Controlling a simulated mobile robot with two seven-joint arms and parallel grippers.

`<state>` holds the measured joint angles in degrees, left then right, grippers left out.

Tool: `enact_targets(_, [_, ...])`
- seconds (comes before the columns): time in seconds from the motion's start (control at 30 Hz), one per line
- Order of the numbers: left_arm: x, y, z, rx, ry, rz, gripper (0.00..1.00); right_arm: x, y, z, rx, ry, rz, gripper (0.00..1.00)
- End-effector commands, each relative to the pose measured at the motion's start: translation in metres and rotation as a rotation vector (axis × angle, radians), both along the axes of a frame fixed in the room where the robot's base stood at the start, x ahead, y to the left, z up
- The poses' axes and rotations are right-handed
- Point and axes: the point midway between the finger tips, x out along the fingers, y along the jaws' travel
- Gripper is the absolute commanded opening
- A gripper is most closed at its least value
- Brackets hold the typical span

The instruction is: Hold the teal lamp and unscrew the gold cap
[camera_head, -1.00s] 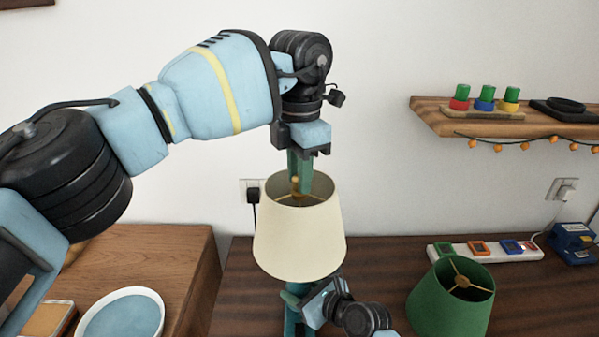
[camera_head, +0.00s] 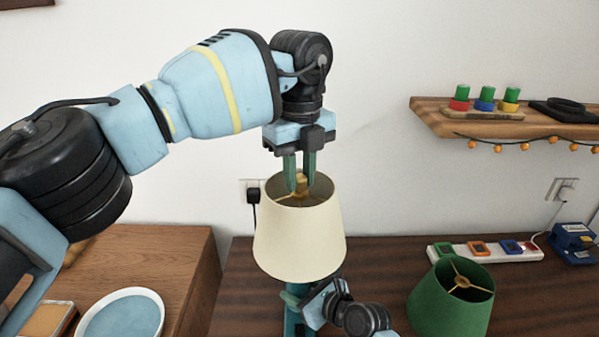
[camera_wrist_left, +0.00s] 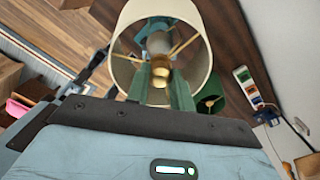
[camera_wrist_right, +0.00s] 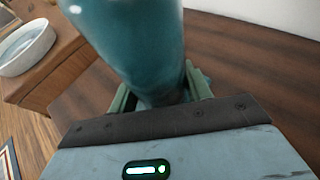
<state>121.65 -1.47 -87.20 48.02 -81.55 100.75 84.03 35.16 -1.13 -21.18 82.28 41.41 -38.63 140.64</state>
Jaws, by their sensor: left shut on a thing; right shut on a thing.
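The teal lamp stands upright on the dark wood table under a cream shade (camera_head: 299,238). Its teal body (camera_wrist_right: 140,45) fills much of the right wrist view. My right gripper (camera_wrist_right: 158,95) is shut on that body, below the shade. My left gripper (camera_head: 300,184) points down into the open top of the shade, its green fingers shut on the gold cap (camera_head: 301,182). The gold cap also shows between the fingers in the left wrist view (camera_wrist_left: 160,65). In the head view the shade hides most of the lamp body.
A green lampshade (camera_head: 452,300) stands on the table to the right. A power strip (camera_head: 487,250) lies behind it. A wooden shelf (camera_head: 440,122) with coloured pegs juts from the wall. A blue-and-white dish (camera_head: 160,315) is at lower left.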

Motion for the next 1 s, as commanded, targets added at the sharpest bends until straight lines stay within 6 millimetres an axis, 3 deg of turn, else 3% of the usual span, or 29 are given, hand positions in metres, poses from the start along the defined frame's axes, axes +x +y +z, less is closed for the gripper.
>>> enact_targets(0.2, [0.001, 0.0009, -0.0003, 0.001, -0.002, 0.357, 0.0, -0.0006, -0.0001, -0.0012, -0.001, 0.002, 0.001, 0.0])
enact_targets(0.4, [0.0011, 0.0011, -0.0001, 0.001, -0.002, 0.585, 0.0, -0.0006, -0.0001, -0.0012, -0.001, 0.002, 0.001, 0.0])
enact_targets(0.8, [0.0011, 0.0014, 0.0, 0.001, -0.002, 0.643, 0.0, -0.0007, 0.0, -0.0012, -0.001, 0.002, 0.001, 0.0])
enact_targets(0.83, [0.0011, 0.0014, 0.0, 0.001, -0.002, 0.643, 0.25, -0.0007, 0.0, -0.0012, -0.001, 0.002, 0.001, 0.0])
enact_targets(1.0, [0.0008, 0.001, 0.0, 0.001, -0.001, 0.641, 0.45, -0.0007, 0.0, -0.0013, -0.001, 0.002, 0.001, 0.0])
